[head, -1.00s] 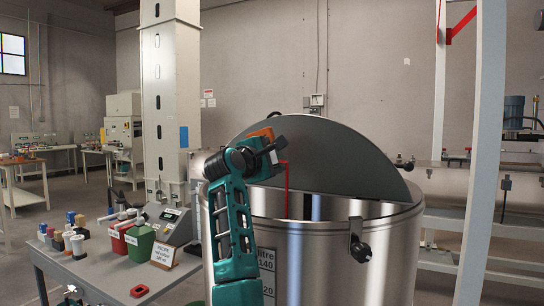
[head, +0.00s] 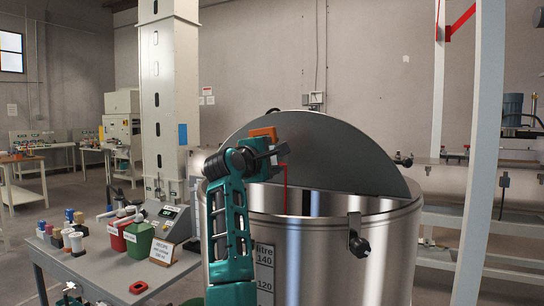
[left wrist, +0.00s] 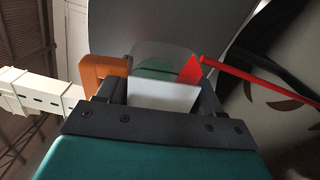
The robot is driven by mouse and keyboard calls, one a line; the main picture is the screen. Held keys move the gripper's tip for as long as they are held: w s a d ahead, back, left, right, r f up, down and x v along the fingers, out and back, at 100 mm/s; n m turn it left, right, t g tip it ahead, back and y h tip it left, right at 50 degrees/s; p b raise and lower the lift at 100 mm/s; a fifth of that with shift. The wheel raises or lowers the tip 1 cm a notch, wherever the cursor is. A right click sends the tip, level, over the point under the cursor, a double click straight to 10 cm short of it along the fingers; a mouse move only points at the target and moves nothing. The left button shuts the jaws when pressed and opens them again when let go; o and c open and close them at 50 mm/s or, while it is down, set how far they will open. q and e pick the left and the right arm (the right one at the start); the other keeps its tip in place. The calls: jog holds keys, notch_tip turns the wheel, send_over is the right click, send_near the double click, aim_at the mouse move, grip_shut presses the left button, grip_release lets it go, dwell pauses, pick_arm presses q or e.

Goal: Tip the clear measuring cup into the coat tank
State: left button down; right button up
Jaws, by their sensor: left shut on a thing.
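My left gripper (head: 268,154) is above the open part of the steel tank (head: 330,262), in front of its upright half lid (head: 335,160). It is shut on the clear measuring cup, which shows best in the left wrist view (left wrist: 165,58) between the fingers (left wrist: 163,95). The cup has an orange handle (head: 264,133) and is tilted. Red liquid (left wrist: 191,71) lies at its lip, and a thin red stream (head: 285,188) runs from it down into the tank. The tank's inside and the cup's remaining contents are mostly hidden. My right gripper is not in view.
A grey table (head: 95,268) at the left holds a red tub (head: 118,236), a green tub (head: 139,240), a scale (head: 168,222), a recipe card (head: 162,252) and several small jars. A white post (head: 484,170) stands right of the tank. A black clamp knob (head: 359,243) sticks out from the tank.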

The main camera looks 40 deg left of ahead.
pick_arm(q)
jog(key=shift+f+m, duration=0.25)
jog(key=shift+m, duration=0.35)
jog(key=shift+d, duration=0.1)
jog(key=shift+d+f+m, duration=0.1)
jog(key=shift+f+m, duration=0.05)
jog(key=shift+m, duration=0.35)
jog(key=shift+w+m, duration=0.1)
jog(key=shift+m, duration=0.2)
jog(key=shift+d+m, duration=0.1)
jog(key=shift+m, duration=0.2)
jog(key=shift+d+r+m+p, duration=0.1)
jog(key=shift+r+m+p, duration=0.1)
jog(key=shift+m+p, duration=0.1)
